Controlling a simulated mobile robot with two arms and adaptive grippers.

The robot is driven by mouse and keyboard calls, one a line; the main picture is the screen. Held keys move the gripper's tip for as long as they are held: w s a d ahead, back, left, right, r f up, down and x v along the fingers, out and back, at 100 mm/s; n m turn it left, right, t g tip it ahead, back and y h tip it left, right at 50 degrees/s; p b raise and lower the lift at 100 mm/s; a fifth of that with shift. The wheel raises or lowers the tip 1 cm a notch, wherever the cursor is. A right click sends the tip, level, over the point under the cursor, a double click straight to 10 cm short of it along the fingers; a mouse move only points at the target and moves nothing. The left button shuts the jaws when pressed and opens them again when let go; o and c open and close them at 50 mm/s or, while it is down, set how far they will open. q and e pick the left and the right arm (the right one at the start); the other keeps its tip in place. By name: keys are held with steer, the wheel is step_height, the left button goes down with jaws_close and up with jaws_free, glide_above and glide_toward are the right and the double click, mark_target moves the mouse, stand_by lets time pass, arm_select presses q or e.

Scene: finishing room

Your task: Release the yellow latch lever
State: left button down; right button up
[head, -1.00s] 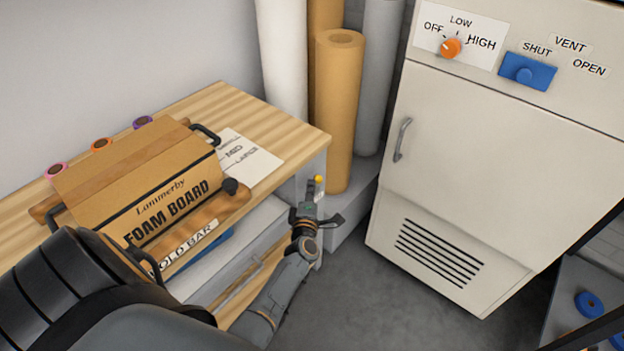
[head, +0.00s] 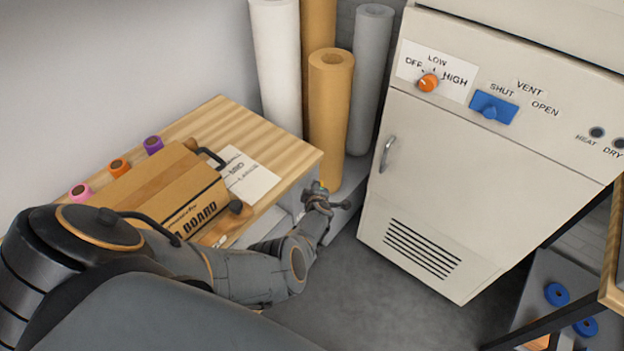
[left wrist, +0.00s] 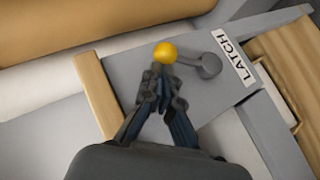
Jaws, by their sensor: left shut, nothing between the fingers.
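The latch lever shows in the left wrist view as a yellow knob (left wrist: 165,53) on a grey arm that runs right to a round grey pivot (left wrist: 208,66). It sits on a grey panel beside a white "LATCH" label (left wrist: 233,57). My left gripper (left wrist: 160,72) is shut, its fingertips just below the knob in the picture; I cannot tell whether they touch it. In the head view my left gripper (head: 318,188) is at the right end of the wooden bench, and the lever is hidden there. My right gripper is not in view.
A foam board box (head: 160,190) lies on the bench (head: 290,148). Upright rolls (head: 330,110) stand behind the bench end. A cream cabinet (head: 470,180) with an orange knob (head: 428,83) and a blue switch (head: 493,107) stands to the right. Grey floor is clear between them.

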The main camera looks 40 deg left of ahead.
arm_select(q)
steer(key=shift+w+d+f+b, duration=0.1)
steer(key=shift+w+b, duration=0.3)
steer(key=shift+w, duration=0.2)
steer(key=shift+w+d+f+b, duration=0.1)
steer(key=shift+w+b, duration=0.3)
steer(key=shift+w, duration=0.2)
steer(key=shift+r, duration=0.15)
steer(key=shift+a+r+p, duration=0.1)
steer(key=shift+r+p, duration=0.2)
steer(key=shift+p, duration=0.15)
steer(key=s+d+r+p, duration=0.4)
steer(key=s+r+p, duration=0.4)
steer(key=p, duration=0.4)
steer(key=shift+d+r+p, duration=0.2)
steer(key=shift+r+p, duration=0.15)
